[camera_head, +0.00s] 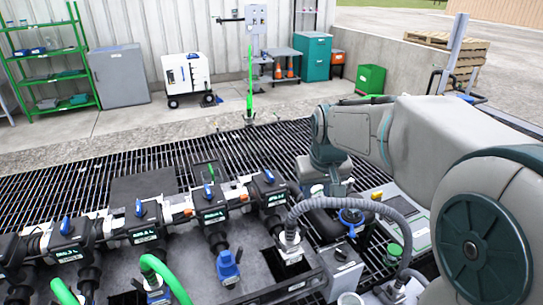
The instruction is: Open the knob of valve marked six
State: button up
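A row of black valve boxes runs across the manifold in the head view. Each has a blue knob on top: the far-left knob (66,225), the second knob (139,208), the third knob (208,191) and the right knob (268,176). The labels on them are too small to read, so I cannot tell which valve is marked six. A round blue handle (350,215) sits further right, low beside the grey hose. My gripper (340,190) hangs down above and slightly left of this handle, right of the valve row. Its fingers are too small to make out, and contact cannot be judged.
A grey corrugated hose (375,207) arches right of the valves. Green hoses (165,275) rise in front. A blue fitting (228,268) stands on the dark panel. Black floor grating (130,165) lies behind the manifold. Shelves and cabinets stand far back by the wall.

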jog(key=w+a+n+p, duration=0.15)
jog(key=w+a, duration=0.25)
jog(key=w, duration=0.8)
jog(key=y+p, duration=0.2)
send_near(270, 174)
jog(key=shift+n+t, duration=0.3)
jog(key=shift+n, duration=0.15)
jog(key=p+x, duration=0.3)
jog(key=x, duration=0.6)
jog(key=shift+s+a, duration=0.1)
jog(key=shift+s, duration=0.1)
grip_shut()
